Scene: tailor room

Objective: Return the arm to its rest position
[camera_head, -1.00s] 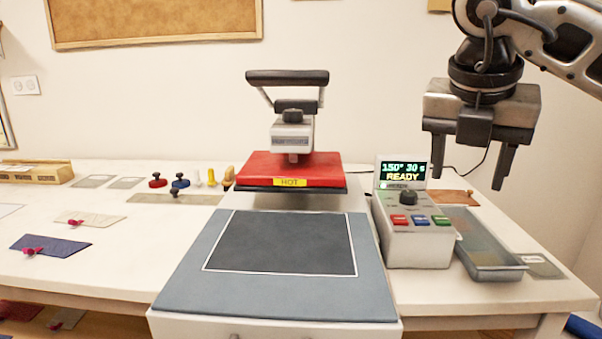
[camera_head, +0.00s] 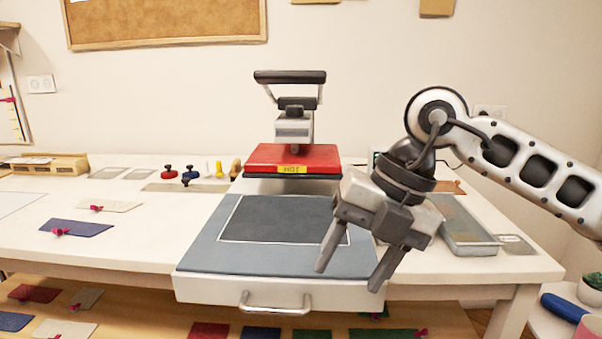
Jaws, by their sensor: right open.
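My right gripper (camera_head: 350,270) is open and empty. Its arm (camera_head: 520,165) comes in from the right. The two fingers point down and to the left, in front of the right part of the heat press. The heat press has a red upper plate (camera_head: 292,158) marked HOT, raised at the back, and a grey lower pad (camera_head: 205,256) with a dark outlined area. The gripper hides the pad's right side and most of the control box behind it. My left gripper is not in view.
The white table (camera_head: 130,235) carries a blue swatch (camera_head: 75,228), a beige swatch (camera_head: 110,206) and a wooden box (camera_head: 50,165) on the left. A grey tray (camera_head: 465,228) stands at the right. A drawer handle (camera_head: 275,303) sticks out in front. Swatches lie on a lower shelf (camera_head: 140,310).

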